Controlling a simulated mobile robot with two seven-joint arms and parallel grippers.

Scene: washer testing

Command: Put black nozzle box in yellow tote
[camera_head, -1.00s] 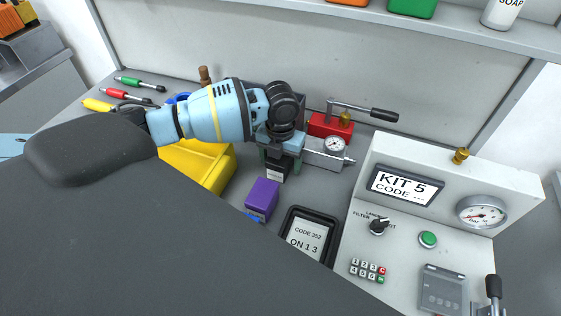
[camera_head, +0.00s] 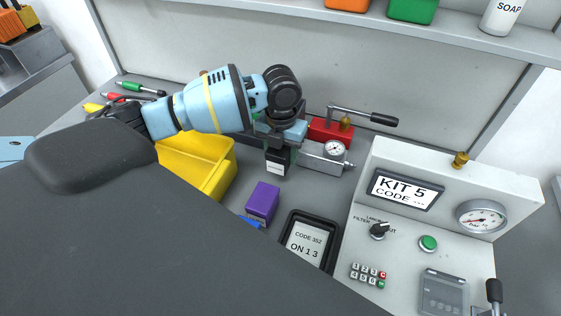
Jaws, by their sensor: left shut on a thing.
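The black nozzle box (camera_head: 277,164), with a white label on its front, is held in my left gripper (camera_head: 279,146). The gripper is shut on the box's upper part, and the box appears slightly raised, though its underside is hard to judge. The yellow tote (camera_head: 212,170) stands to the left of the box, partly hidden behind my left arm and the dark grey body part in the foreground. My right gripper is not in view.
A purple box (camera_head: 263,201) and a dark tablet (camera_head: 309,238) lie in front of the black box. A gauge block (camera_head: 324,156) and red lever press (camera_head: 330,130) stand close on its right. The white test panel (camera_head: 410,232) fills the right side.

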